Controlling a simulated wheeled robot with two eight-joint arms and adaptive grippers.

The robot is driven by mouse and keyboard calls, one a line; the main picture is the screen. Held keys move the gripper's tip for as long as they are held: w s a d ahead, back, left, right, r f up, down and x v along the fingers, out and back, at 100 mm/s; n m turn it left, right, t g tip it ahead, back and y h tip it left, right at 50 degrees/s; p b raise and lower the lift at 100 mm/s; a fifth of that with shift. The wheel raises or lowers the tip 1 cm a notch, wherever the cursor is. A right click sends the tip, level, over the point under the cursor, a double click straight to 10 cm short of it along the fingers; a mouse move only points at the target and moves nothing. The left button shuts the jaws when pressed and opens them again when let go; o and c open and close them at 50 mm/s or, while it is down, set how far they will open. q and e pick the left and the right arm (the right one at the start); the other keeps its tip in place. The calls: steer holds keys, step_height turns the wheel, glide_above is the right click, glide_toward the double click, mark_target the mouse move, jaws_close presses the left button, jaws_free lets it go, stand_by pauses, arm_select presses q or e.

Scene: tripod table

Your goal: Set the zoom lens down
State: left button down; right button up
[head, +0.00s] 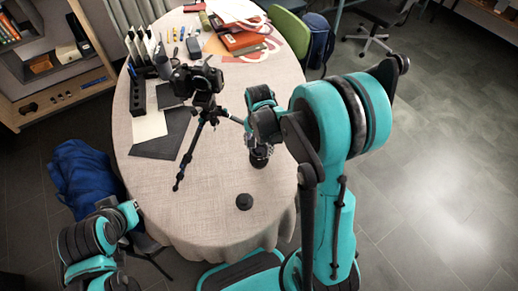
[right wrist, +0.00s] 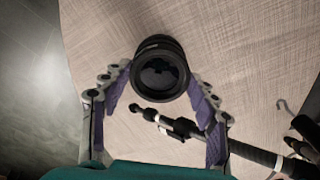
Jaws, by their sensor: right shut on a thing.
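The zoom lens (head: 260,158), a dark cylinder, is near the table's right side in the head view, partly hidden by my right arm. In the right wrist view the lens (right wrist: 160,72) shows its round dark end towards the camera. My right gripper (right wrist: 160,88) is shut on it, with a purple-padded finger on each side. In the head view the right gripper (head: 259,146) is over the tabletop. I cannot tell whether the lens touches the cloth.
A black camera (head: 196,78) stands on a tripod (head: 205,112) left of the lens, one leg close by. A small round black object (head: 244,202) lies in front. The cloth-covered table (head: 190,215) is clear at front left. Papers and books (head: 240,30) lie at the back.

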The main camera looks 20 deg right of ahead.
steer(key=o, duration=1.3)
steer(key=shift+o, duration=0.2)
steer(key=shift+r, duration=0.15)
step_height(320, 180, up, 11)
steer(key=p, duration=0.4)
steer(key=s+a+r+n+t, duration=0.5)
steer(key=s+r+n+t, duration=0.2)
steer(key=s+n, duration=0.3)
steer(key=shift+s+r, duration=0.65)
steer(key=shift+s, duration=0.35)
